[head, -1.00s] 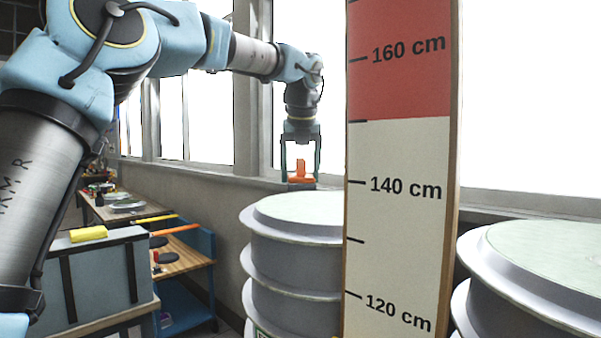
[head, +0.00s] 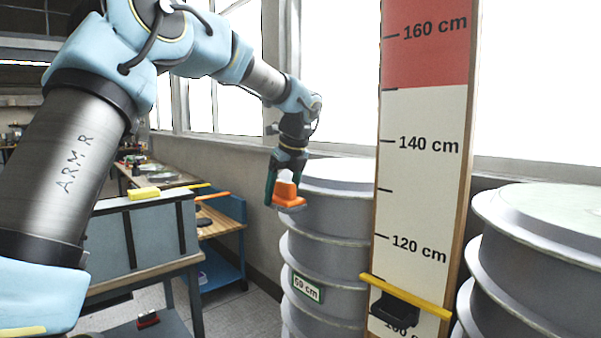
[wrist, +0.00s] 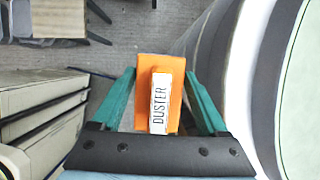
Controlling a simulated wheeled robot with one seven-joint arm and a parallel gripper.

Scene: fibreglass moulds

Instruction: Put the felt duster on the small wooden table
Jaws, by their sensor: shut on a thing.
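The orange felt duster (head: 287,190) with its grey underside is in my gripper (head: 284,196), off any surface, left of the nearest grey drum stack. In the wrist view the duster (wrist: 174,88) shows a white label reading DUSTER between my two green fingers (wrist: 160,95), which are shut on it. A wooden-topped table with a blue frame (head: 222,226) stands beyond on the left. A wood-edged table (head: 150,274) nearer left carries a blue-grey case. I cannot tell which is the small wooden table.
The grey drum stack (head: 325,225) stands close beside the duster. A height board (head: 420,180) with a yellow bar (head: 405,297) stands right of it, with another drum (head: 540,250) further right. The blue-grey case (head: 150,240) bears a yellow block (head: 143,193). Floor (head: 245,305) is clear between.

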